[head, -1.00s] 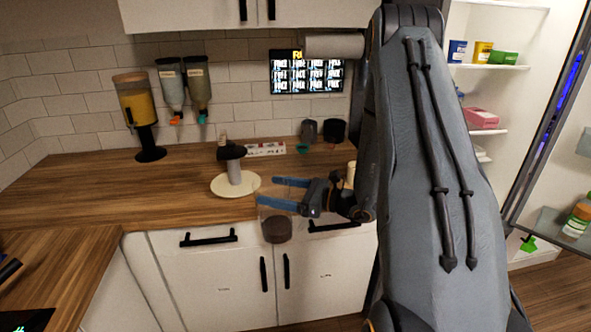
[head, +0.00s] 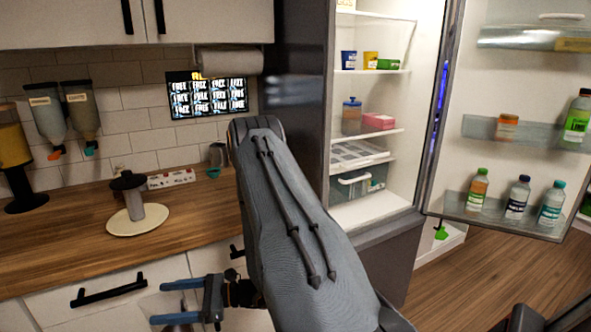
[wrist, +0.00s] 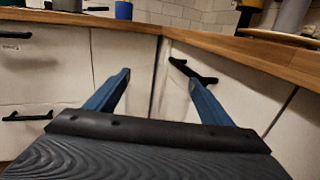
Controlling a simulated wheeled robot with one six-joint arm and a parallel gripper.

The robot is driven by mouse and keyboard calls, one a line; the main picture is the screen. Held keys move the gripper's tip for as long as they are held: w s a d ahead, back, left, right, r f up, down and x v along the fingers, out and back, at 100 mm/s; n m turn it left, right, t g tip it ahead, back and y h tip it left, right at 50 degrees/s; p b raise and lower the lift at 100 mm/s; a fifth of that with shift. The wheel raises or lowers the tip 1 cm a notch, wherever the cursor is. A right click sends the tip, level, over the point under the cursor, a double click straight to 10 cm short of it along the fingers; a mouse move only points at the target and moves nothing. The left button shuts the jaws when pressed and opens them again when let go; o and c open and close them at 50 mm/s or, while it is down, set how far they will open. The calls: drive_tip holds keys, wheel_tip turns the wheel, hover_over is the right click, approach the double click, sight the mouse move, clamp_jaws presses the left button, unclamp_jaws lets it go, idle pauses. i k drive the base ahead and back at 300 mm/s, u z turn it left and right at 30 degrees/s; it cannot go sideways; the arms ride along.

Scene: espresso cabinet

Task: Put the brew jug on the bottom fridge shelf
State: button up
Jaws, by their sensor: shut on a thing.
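My gripper (head: 180,303) is low at the bottom left of the head view, in front of the counter's drawers. It is shut on the brew jug (head: 176,327), a clear vessel with dark contents, mostly cut off by the frame's lower edge. In the wrist view the two blue fingers (wrist: 158,85) stand apart and the jug cannot be made out. The fridge (head: 430,120) stands open at the right, well away from my gripper. Its bottom shelf (head: 372,210) is pale, with a clear green-tinted bin (head: 355,186) toward the back and bare space in front.
The open fridge door (head: 480,205) holds several bottles on its racks. Upper shelves hold a blue-lidded jar (head: 351,116), a pink box (head: 379,121) and small cartons. The wooden counter (head: 80,240) carries a dark-topped press on a round plate (head: 137,220). My arm crosses the middle.

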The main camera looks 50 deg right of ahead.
sight(349, 128)
drive_tip(key=u, duration=1.3)
drive_tip(key=k, duration=1.2)
drive_tip(key=z, duration=2.3)
